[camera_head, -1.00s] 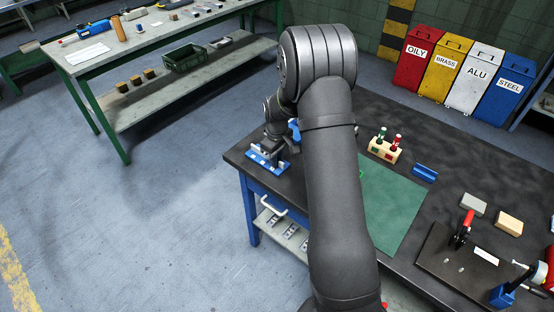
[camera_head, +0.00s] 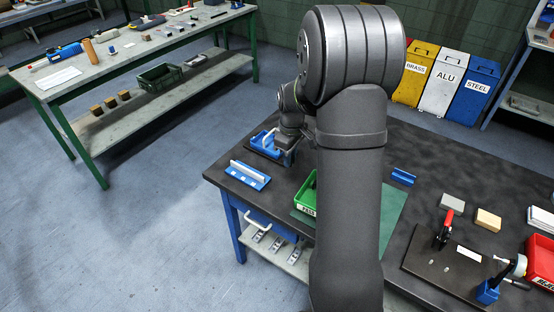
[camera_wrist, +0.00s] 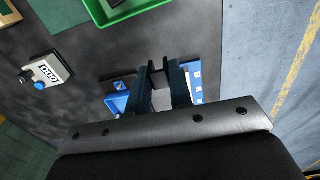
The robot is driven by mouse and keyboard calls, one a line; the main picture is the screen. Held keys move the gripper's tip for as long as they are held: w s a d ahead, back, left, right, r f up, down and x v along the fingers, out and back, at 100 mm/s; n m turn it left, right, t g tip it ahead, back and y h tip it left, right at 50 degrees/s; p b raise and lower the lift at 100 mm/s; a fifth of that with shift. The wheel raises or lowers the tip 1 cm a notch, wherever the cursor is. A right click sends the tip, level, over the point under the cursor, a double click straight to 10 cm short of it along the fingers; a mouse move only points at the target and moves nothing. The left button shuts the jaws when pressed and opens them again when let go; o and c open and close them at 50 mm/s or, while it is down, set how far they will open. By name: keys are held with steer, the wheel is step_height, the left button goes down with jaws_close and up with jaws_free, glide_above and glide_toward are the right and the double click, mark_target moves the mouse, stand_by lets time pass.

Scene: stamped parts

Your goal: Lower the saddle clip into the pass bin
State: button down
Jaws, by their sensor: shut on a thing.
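My gripper (camera_wrist: 163,66) is shut on a small grey piece, seemingly the saddle clip (camera_wrist: 161,98); its shape is mostly hidden between the dark fingers. In the head view my gripper (camera_head: 287,155) is over the table's left end, beside a blue fixture (camera_head: 262,146); the clip cannot be made out there. The green pass bin (camera_head: 306,199) stands to the right and nearer, partly hidden by my arm. Its rim also shows at the top of the wrist view (camera_wrist: 146,9), apart from my gripper.
A blue stand with a pale upright strip (camera_head: 249,177) is near the table's left edge. A counter (camera_wrist: 45,73) lies left in the wrist view. A clamp board (camera_head: 450,262), loose blocks (camera_head: 452,201) and a red bin (camera_head: 541,262) are to the right.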

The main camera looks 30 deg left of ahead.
steer(key=d+r, duration=0.3)
steer(key=d, duration=0.1)
steer(key=s+d+f, duration=0.2)
steer(key=d+f, duration=0.2)
steer(key=f, duration=0.1)
steer(key=shift+s+d, duration=0.35)
steer(key=shift+f, duration=0.1)
stand_by(0.4)
steer(key=shift+f, duration=2.05)
steer(key=shift+f, duration=2.5)
stand_by(0.4)
steer(key=c, duration=1.2)
jaws_free()
